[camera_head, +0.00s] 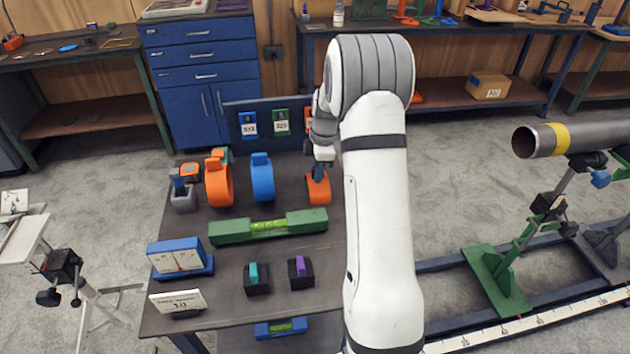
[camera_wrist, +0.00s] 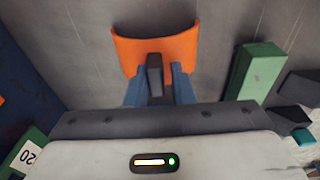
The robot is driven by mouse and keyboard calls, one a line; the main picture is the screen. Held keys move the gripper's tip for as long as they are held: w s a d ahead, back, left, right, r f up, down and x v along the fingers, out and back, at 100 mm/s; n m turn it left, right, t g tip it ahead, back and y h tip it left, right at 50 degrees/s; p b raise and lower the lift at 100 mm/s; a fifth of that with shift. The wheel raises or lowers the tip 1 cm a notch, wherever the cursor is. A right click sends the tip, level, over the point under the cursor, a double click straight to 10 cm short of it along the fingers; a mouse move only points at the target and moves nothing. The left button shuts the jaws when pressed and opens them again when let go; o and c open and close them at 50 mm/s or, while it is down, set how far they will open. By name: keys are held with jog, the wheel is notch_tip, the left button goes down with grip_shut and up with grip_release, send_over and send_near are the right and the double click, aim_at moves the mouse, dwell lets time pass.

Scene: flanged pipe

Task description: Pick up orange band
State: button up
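An orange curved band (camera_head: 319,190) lies at the right part of the dark table, directly below my gripper (camera_head: 319,172). In the wrist view the orange band (camera_wrist: 155,47) arches across the top, with a dark upright tab (camera_wrist: 155,75) in front of it. The blue fingers of my gripper (camera_wrist: 158,82) stand on both sides of this tab, very close to it. I cannot tell whether they press on it. The band appears to rest on the table. A second orange ring-shaped piece (camera_head: 218,184) stands upright at the left, apart from my gripper.
A blue ring-shaped piece (camera_head: 262,178) stands between the two orange pieces. A green level (camera_head: 268,226) lies in front of the band. An upright dark panel (camera_head: 268,118) with tagged items stands behind. Two small dark blocks (camera_head: 257,283) (camera_head: 300,274) sit farther forward. A pipe (camera_head: 560,138) is at the right.

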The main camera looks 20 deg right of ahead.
grip_shut()
